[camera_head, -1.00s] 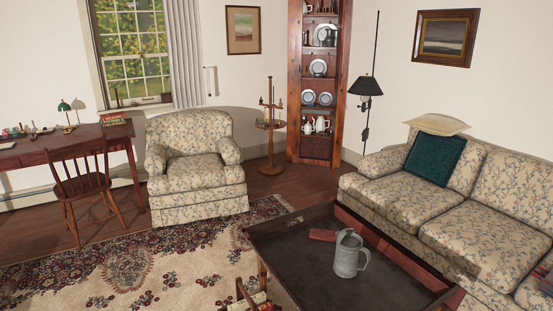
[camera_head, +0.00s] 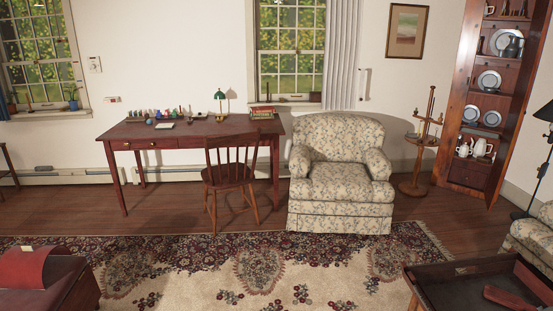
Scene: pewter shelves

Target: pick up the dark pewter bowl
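I cannot make out a dark pewter bowl. The reddish wooden corner cabinet (camera_head: 456,95) stands at the right edge of the head view. Its shelves hold several round metal plates, such as the one on the middle shelf (camera_head: 489,81). A dark jug (camera_head: 514,47) stands beside the upper plate, and pale pots (camera_head: 480,148) stand on the lowest open shelf. Things on the top shelf are cut off and too small to tell. Neither of my grippers is in the frame.
A patterned armchair (camera_head: 341,180) stands mid-room, beside a desk (camera_head: 195,131) and a wooden chair (camera_head: 229,175). A dark tray-topped table (camera_head: 445,288) is front right, a red-topped piece (camera_head: 35,272) front left. The rug (camera_head: 260,270) between is clear.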

